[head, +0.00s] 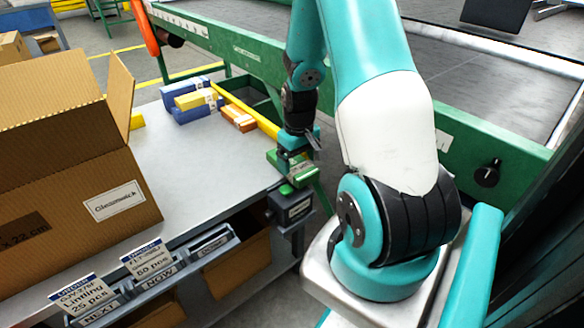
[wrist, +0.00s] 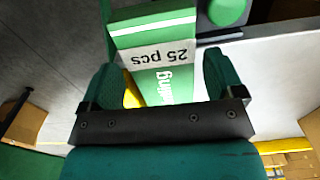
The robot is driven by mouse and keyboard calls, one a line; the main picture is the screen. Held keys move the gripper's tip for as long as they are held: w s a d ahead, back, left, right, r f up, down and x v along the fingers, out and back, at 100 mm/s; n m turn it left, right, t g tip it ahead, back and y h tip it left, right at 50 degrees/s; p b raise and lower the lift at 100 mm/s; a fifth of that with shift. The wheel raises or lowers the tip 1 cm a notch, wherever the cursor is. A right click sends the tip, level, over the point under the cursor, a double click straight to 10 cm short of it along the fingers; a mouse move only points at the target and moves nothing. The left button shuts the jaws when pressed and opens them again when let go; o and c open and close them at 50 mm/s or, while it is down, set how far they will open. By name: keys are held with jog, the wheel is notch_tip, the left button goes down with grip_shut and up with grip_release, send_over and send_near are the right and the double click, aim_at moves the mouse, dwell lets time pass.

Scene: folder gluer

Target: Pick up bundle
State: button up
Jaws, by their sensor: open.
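A green bundle (wrist: 152,32) with a white band reading "25 pcs" shows upside down in the wrist view. It reaches down between the two fingers of my gripper (wrist: 160,82), which are apart on either side of it. I cannot tell whether a finger touches it. In the head view my gripper (head: 293,160) is at the right edge of the grey table, with the green bundle (head: 302,174) just below it, partly hidden by the gripper.
An open carton (head: 65,190) stands on the table's left. Blue bundles (head: 184,88), a yellow bundle (head: 194,99) and orange bundles (head: 238,117) lie at the back. A green button (head: 286,189) tops a dark box below the gripper. A green machine rail (head: 235,55) runs behind.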

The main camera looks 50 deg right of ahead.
notch_tip(320, 180, down, 3)
jog(key=shift+r, duration=0.1)
jog(key=c, duration=0.8)
jog(key=shift+o, duration=0.2)
